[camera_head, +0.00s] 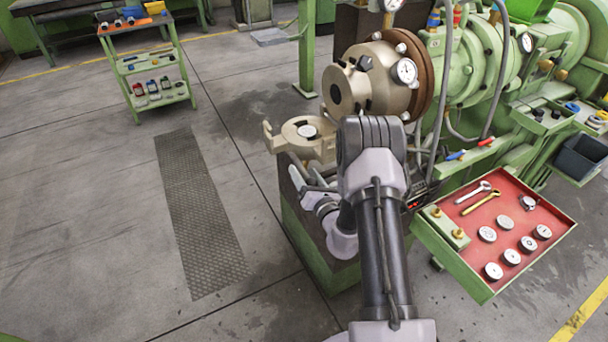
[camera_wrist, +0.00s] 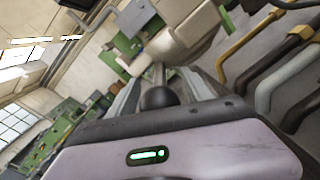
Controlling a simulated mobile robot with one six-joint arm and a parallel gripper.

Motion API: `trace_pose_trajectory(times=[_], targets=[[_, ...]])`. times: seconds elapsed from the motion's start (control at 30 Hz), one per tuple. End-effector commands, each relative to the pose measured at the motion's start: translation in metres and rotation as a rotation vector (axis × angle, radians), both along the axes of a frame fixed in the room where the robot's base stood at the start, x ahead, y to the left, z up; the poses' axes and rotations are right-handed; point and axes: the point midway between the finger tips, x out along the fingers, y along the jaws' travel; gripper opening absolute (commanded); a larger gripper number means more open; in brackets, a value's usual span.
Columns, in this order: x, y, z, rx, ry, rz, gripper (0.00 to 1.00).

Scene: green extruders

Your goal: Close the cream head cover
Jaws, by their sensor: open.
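The cream head cover (camera_head: 291,133) is swung open, out to the left of the cream extruder head (camera_head: 382,62). It lies nearly flat, with a pale round disc in its middle. My gripper (camera_head: 298,179) is just below the cover, with its fingers towards the cover's underside; my arm hides part of this area. In the wrist view my gripper (camera_wrist: 160,84) is open. A grey rod with a black ball end (camera_wrist: 158,97) lies between the fingers, apparently the cover's handle; contact cannot be told. The cover (camera_wrist: 183,38) fills the space beyond.
A red-lined tray (camera_head: 476,217) with wrenches and several discs sits right of my arm. The green machine base (camera_head: 309,240) stands below the cover. Hoses (camera_wrist: 285,75) run along the right of the wrist view. The floor at left is clear up to a green cart (camera_head: 152,70).

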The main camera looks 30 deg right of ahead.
Motion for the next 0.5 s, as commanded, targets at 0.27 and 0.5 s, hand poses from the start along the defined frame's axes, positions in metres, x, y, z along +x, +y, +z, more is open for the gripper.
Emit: trace_pose_trajectory(times=[0.27,0.5], targets=[[0.007,0.0,0.0003,0.001,0.001,0.0,0.59],[0.0066,0.0,0.0002,0.0,0.001,0.0,0.27]])
